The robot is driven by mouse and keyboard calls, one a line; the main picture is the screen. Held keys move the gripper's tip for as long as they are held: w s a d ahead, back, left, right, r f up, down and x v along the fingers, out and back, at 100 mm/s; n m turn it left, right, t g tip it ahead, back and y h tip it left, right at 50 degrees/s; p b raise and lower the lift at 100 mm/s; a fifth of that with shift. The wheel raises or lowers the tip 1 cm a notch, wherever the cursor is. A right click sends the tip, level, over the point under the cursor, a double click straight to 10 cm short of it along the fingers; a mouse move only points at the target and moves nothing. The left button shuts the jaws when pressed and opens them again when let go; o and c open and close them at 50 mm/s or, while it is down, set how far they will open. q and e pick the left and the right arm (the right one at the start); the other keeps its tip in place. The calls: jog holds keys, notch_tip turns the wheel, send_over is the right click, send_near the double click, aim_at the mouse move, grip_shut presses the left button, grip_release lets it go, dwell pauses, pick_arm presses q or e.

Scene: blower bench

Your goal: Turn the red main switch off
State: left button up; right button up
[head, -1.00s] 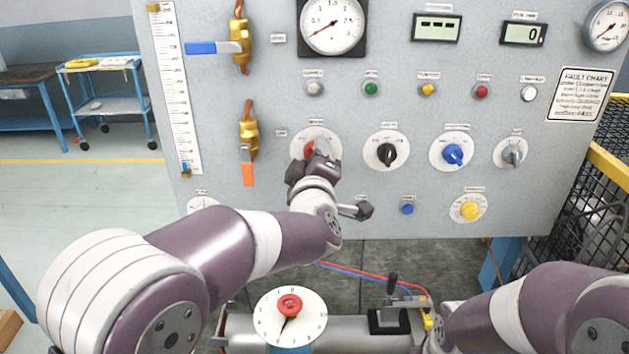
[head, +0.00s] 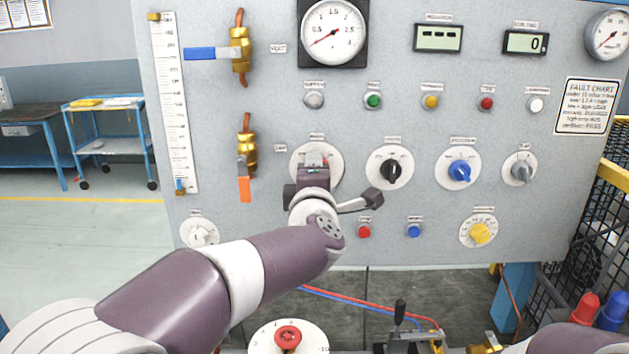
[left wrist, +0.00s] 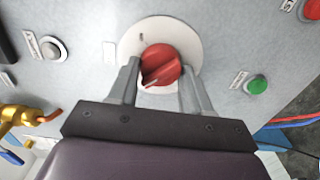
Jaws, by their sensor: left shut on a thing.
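The red main switch (left wrist: 161,64) is a round red knob on a white dial plate (left wrist: 190,40), with a pointer line on its face. In the head view my left gripper (head: 315,166) is in front of the plate (head: 335,160) and hides most of the knob. In the left wrist view my left gripper (left wrist: 160,74) has one finger on each side of the knob and is shut on it. My right gripper is out of view; only part of my right arm shows at the bottom right.
A black knob (head: 391,170), a blue knob (head: 459,171) and a grey knob (head: 521,172) sit to the right on the panel. An orange-handled valve (head: 246,160) is close on the left. A red button (head: 364,231) lies just below right of my gripper.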

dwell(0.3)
pick_arm(q)
jog(key=o, duration=1.1)
jog(key=shift+c, duration=0.2)
jog(key=s+b, duration=0.1)
jog(key=s, duration=1.1)
jog(key=shift+s+b, duration=0.35)
jog(key=shift+b, duration=0.05)
